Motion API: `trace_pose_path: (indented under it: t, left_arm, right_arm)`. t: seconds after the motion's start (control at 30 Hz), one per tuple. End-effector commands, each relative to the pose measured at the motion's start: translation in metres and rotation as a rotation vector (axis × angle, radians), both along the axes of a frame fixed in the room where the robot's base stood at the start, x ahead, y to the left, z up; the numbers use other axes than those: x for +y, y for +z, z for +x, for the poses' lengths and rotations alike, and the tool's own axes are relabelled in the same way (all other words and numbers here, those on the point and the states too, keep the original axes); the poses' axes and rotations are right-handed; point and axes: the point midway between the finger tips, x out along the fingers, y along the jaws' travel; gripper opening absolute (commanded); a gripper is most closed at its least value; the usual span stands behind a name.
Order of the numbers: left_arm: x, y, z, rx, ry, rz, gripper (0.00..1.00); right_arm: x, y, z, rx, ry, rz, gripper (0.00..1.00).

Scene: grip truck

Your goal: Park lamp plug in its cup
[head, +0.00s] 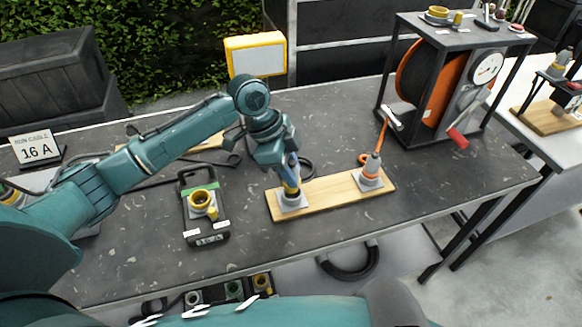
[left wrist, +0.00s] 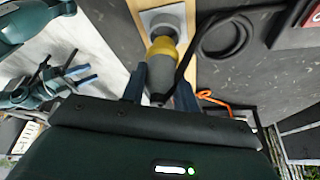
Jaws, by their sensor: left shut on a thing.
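My left gripper (head: 290,183) is shut on a grey plug with a yellow collar (left wrist: 162,50). The plug stands about upright at the left grey cup (head: 291,203) on the wooden board (head: 330,194). In the left wrist view the plug's lower end meets the grey base (left wrist: 167,16); how deep it sits is hidden. A black cable loops beside it (left wrist: 228,30). A second plug with an orange cable (head: 372,165) stands in the right cup (head: 369,181). A yellow-framed lamp (head: 256,55) is at the back. My right gripper (left wrist: 78,76) shows small in the left wrist view, fingers apart.
A black box with a yellow socket (head: 204,212) stands left of the board. A cable reel in a black frame (head: 432,85) is at the back right. A sign reading 16 A (head: 37,149) stands far left. The table front right of the board is clear.

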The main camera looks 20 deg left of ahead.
Motion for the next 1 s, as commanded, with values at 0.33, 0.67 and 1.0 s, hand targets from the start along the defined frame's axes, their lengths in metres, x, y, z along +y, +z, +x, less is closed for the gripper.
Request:
trace_pose_path:
  t: [0.33, 0.67, 1.0]
  left_arm:
    - [0.0, -0.004, 0.0, -0.001, 0.0, -0.001, 0.04]
    - [0.0, -0.01, 0.0, -0.001, 0.0, -0.001, 0.04]
    - [0.0, -0.016, 0.0, 0.0, 0.0, -0.001, 0.04]
  right_arm:
    - [0.0, -0.002, -0.002, 0.003, 0.001, 0.0, 0.46]
    - [0.0, -0.006, -0.006, 0.014, 0.002, -0.001, 0.46]
    - [0.0, -0.007, -0.006, 0.013, 0.002, -0.002, 0.46]
